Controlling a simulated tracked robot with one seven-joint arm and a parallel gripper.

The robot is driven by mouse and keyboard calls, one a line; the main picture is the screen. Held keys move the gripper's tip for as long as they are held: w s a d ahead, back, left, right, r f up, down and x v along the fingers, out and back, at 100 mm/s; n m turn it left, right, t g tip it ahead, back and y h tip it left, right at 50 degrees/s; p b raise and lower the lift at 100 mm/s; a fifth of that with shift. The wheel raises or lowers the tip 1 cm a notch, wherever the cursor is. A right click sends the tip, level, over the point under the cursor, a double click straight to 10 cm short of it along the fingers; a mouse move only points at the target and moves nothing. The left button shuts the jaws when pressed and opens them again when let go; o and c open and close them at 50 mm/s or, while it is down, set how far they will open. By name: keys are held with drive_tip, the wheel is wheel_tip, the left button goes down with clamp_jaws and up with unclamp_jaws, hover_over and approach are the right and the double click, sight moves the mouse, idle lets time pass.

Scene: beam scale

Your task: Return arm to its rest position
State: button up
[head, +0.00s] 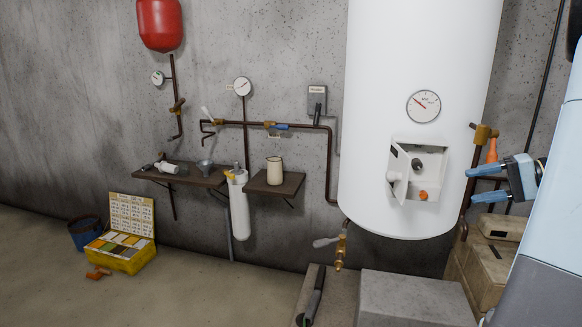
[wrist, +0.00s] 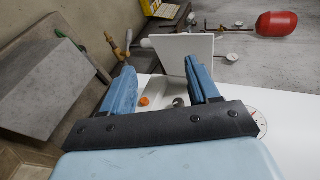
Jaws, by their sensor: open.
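My gripper (head: 497,182) is at the right of the head view, its blue fingers spread open and pointing left, with nothing between them. In the wrist view the two blue fingers (wrist: 163,88) reach forward, apart and empty. Beyond them is the white tank (head: 415,60) with its small control box (head: 432,160). The box's white door (head: 398,172) stands open, and it also shows in the wrist view (wrist: 188,50). An orange knob (head: 423,195) sits inside the box and shows between the fingers in the wrist view (wrist: 144,101). My arm hides part of the right side.
A brass valve (head: 485,133) and an orange-handled item stand close behind my gripper. A concrete block (head: 415,300) lies below the tank. A shelf (head: 275,186) holds a cream jug (head: 274,170). A yellow case (head: 125,250) stands open on the floor. The floor at left is mostly clear.

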drive_tip(key=s+a+n+h, duration=0.3)
drive_tip(key=s+a+h, duration=0.2)
drive_tip(key=s+a, duration=0.3)
drive_tip(key=s+a+r+n+g+h, duration=0.1)
drive_tip(key=s+a+h, duration=0.5)
drive_tip(key=a, duration=0.8)
drive_tip(key=s+n, duration=0.1)
drive_tip(key=s, duration=0.2)
drive_tip(key=shift+a+n, duration=0.15)
drive_tip(key=shift+n, duration=0.25)
drive_tip(key=shift+w+r, duration=0.1)
